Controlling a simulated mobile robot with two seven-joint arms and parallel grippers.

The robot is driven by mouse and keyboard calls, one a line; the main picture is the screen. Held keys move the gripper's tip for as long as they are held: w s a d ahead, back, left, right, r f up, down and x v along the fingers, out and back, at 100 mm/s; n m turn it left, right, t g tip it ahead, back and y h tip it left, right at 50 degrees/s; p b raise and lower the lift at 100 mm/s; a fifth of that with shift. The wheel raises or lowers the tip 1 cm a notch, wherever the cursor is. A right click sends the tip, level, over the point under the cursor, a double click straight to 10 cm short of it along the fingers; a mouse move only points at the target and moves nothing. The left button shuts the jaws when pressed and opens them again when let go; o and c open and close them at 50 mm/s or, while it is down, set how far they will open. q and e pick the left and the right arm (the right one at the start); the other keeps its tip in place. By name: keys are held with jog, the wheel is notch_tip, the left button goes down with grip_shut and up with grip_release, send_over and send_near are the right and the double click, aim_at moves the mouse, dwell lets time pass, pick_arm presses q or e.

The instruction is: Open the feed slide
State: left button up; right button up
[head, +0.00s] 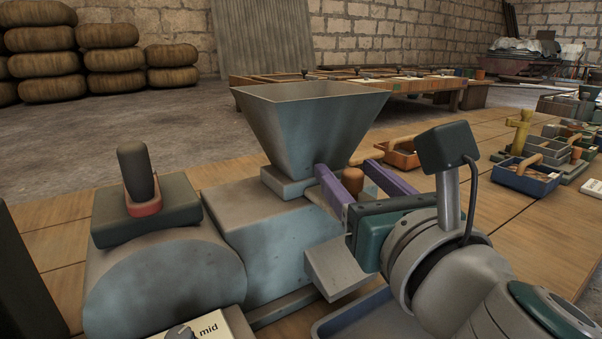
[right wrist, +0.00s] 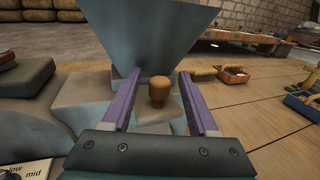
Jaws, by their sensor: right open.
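The feed slide shows as an orange-brown knob (head: 353,181) at the right side of the hopper's base, and the knob also stands in the right wrist view (right wrist: 159,90). The grey hopper (head: 312,120) flares upward above the blue-grey machine body (head: 275,245). My right gripper (head: 346,172) is open, with its purple fingers on either side of the knob; it also shows in the right wrist view (right wrist: 158,75). A gap shows between each finger and the knob in the right wrist view. The slide's plate is mostly hidden. My left gripper is not in view.
A dark lever on a red base (head: 145,207) stands on the rounded housing at left. A dial marked "mid" (head: 180,334) is at the front. A blue tray (head: 345,322) lies below my right arm. An orange tray (head: 402,158) and a blue crate (head: 527,178) stand on the table at right.

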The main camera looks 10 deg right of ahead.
grip_shut()
dwell(0.5)
dwell(0.9)
